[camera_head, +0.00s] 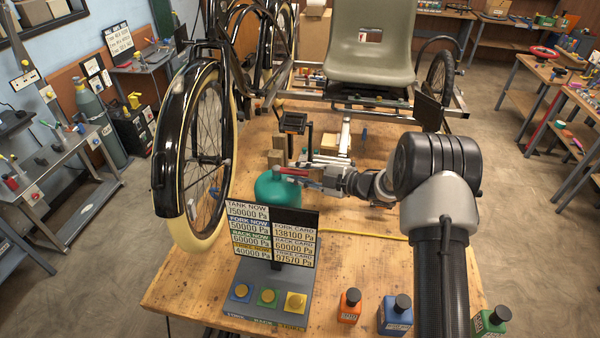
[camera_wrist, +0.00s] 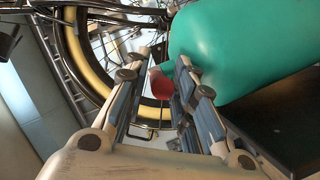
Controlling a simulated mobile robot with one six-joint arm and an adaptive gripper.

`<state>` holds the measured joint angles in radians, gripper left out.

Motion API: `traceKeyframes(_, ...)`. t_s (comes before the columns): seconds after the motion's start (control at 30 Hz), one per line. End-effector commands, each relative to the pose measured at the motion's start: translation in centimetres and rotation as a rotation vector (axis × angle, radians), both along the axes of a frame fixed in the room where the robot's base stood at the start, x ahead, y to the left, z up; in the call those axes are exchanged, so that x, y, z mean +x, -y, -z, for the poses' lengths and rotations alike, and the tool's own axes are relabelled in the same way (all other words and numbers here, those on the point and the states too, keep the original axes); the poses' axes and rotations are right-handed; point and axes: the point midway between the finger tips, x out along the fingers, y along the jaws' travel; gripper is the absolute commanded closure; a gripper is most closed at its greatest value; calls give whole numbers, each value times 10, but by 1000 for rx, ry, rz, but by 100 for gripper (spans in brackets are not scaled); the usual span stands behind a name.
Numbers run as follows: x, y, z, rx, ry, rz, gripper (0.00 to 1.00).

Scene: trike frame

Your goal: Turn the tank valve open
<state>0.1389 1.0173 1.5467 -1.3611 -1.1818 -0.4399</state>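The green tank (camera_head: 275,194) stands on the wooden bench behind the pressure display, and its rounded body fills the upper right of the wrist view (camera_wrist: 245,50). The red valve handle (camera_head: 289,171) is at the tank's top and shows in the wrist view (camera_wrist: 161,85) on a short neck. My gripper (camera_head: 308,180) reaches in from the right beside the handle. In the wrist view my gripper's fingers (camera_wrist: 166,75) are parted, with the red handle in the gap between them. I cannot tell whether either finger touches it.
The display stand (camera_head: 270,240) reads TANK NOW 750000 Pa, with several buttons at its base. Orange (camera_head: 350,306), blue (camera_head: 395,315) and green (camera_head: 490,321) bottles stand along the front edge. A large trike wheel (camera_head: 196,155) rises left of the tank.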

Motion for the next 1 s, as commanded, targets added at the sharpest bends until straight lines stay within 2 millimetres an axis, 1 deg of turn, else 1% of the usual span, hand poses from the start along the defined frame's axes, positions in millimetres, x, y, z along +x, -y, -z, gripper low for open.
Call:
traceKeyframes(0.23, 0, -1, 0, 0, 0, 0, 76)
traceKeyframes(0.27, 0, -1, 0, 0, 0, 0, 77)
traceKeyframes(0.6, 0, -1, 0, 0, 0, 0, 100)
traceKeyframes(1.0, 0, 0, 0, 0, 0, 0, 100)
